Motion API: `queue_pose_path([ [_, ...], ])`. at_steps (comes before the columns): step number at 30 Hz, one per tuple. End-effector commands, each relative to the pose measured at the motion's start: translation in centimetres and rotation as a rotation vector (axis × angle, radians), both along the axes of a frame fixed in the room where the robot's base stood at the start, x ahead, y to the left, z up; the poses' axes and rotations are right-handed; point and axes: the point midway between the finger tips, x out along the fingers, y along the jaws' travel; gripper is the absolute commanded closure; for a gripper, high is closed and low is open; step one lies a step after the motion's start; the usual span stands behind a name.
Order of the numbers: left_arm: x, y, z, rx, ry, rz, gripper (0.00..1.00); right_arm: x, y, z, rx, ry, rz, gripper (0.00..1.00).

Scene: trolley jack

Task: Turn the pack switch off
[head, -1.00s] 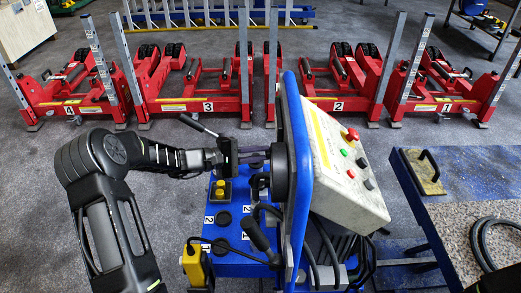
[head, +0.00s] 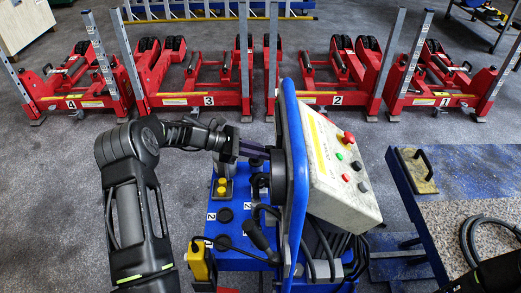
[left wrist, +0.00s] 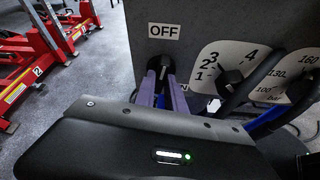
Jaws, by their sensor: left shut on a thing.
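The pack switch (left wrist: 160,66) is a small black knob on a grey panel in the left wrist view, just below an OFF label (left wrist: 164,31). A lower label is mostly hidden behind my fingers; only its end shows. My left gripper (left wrist: 166,84) is shut on the knob with its two purple-grey fingers, which hide much of it. In the head view, the left gripper (head: 254,151) reaches from the left to the side of the control box (head: 335,170). The switch itself cannot be made out there. My right gripper is not in view.
A numbered selector (left wrist: 231,78) and a pressure dial plate (left wrist: 292,82) sit right of the switch, with cables close by. A blue bench (head: 460,165) stands right; red jacks (head: 200,85) stand behind.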

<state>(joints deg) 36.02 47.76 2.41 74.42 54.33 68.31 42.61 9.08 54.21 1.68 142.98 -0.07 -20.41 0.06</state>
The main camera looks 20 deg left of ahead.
Motion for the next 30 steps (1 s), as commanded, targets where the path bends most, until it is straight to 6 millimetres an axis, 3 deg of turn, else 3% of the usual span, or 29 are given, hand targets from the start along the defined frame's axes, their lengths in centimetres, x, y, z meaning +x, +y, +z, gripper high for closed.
queue_pose_path([
  [9, 0.13, 0.05, -0.05, -0.066, 0.138, 0.0, 1.0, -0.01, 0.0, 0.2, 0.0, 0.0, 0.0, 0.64],
  [25, 0.13, 0.06, -0.01, -0.081, 0.165, 0.001, 1.0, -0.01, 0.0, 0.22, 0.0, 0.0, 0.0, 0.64],
  [26, 0.13, 0.06, -0.01, -0.081, 0.165, 0.001, 0.83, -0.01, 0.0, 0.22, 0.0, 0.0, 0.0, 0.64],
  [30, 0.13, 0.06, -0.01, -0.08, 0.164, 0.001, 0.72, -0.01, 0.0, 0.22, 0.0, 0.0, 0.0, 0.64],
])
